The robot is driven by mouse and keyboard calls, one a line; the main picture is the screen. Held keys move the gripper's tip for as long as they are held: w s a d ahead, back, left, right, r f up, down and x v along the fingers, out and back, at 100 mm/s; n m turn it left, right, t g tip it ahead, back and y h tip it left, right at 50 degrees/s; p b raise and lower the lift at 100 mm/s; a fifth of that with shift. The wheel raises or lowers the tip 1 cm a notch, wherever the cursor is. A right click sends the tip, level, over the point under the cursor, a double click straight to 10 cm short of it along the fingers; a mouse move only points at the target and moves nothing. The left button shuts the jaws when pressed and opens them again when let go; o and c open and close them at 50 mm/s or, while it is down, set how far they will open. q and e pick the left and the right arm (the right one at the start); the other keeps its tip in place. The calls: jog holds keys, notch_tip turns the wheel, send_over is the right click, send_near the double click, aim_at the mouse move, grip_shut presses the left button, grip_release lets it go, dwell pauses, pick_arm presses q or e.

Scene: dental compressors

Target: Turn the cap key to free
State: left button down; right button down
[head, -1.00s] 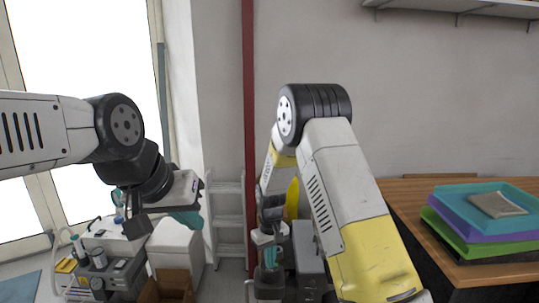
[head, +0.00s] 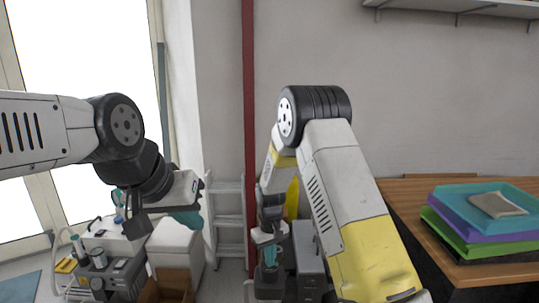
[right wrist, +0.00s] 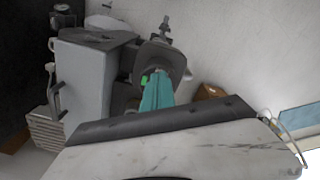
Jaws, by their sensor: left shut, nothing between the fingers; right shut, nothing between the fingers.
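My right gripper (head: 270,254) reaches down in the middle of the head view, its teal fingers shut. In the right wrist view the teal fingers (right wrist: 157,93) overlap a dark rounded part (right wrist: 160,60) of the equipment. A small bright green piece (right wrist: 144,79) shows just left of the fingers; I cannot tell whether it is the cap key or whether the fingers touch it. The cap key is not clearly visible in the head view. My left gripper (head: 186,219) is at the left with teal fingers shut and empty, above the floor equipment.
A grey cabinet-like unit (right wrist: 82,78) stands left of the dark part in the right wrist view. In the head view, a grey unit (head: 307,255) stands beside my right gripper. A white box (head: 175,245) and small machine (head: 98,272) are lower left. Stacked trays (head: 480,215) lie on the wooden table (head: 405,196).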

jog(key=shift+w+d, duration=0.4)
jog(key=shift+d, duration=0.25)
dwell(0.5)
jog(key=shift+s+d, duration=0.25)
jog(key=shift+d, duration=0.05)
notch_tip(320, 180, up, 6)
dwell(0.4)
